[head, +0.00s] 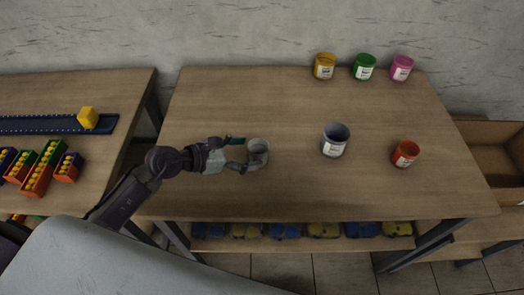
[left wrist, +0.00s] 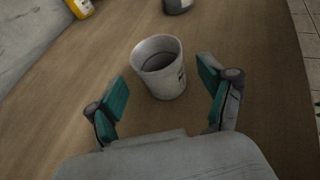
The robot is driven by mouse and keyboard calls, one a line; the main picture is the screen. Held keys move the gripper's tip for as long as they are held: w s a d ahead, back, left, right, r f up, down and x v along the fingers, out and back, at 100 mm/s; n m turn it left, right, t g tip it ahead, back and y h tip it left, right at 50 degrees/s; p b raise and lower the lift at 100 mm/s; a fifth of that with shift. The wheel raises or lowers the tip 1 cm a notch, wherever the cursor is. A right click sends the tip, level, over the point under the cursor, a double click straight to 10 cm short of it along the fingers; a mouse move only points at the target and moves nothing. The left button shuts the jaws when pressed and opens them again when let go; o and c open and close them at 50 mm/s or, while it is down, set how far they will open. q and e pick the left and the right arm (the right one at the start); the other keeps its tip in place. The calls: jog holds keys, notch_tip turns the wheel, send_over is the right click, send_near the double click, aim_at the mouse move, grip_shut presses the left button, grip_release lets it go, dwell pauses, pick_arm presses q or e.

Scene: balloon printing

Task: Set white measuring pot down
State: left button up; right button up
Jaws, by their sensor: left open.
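The white measuring pot (head: 258,151) stands upright on the wooden table (head: 240,100), left of the middle. In the left wrist view the white measuring pot (left wrist: 160,68) holds something dark and stands just ahead of the fingertips. My left gripper (head: 243,155) is open, with its two fingers on either side of the pot's near part. In the left wrist view the left gripper (left wrist: 163,95) shows gaps between its teal pads and the pot. The right gripper is not in view.
A larger grey pot (head: 334,141) and an orange-red can (head: 405,154) stand to the right. Yellow (head: 325,66), green (head: 364,67) and pink (head: 402,68) cans line the back edge. A side table (head: 60,90) at left holds a conveyor (head: 40,124) and small crates.

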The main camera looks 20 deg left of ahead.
aim_at(249, 153)
pick_arm(q)
jog(key=v, duration=0.4)
jog(key=shift+s+a+r+b, duration=0.25)
jog(key=shift+b, duration=0.1)
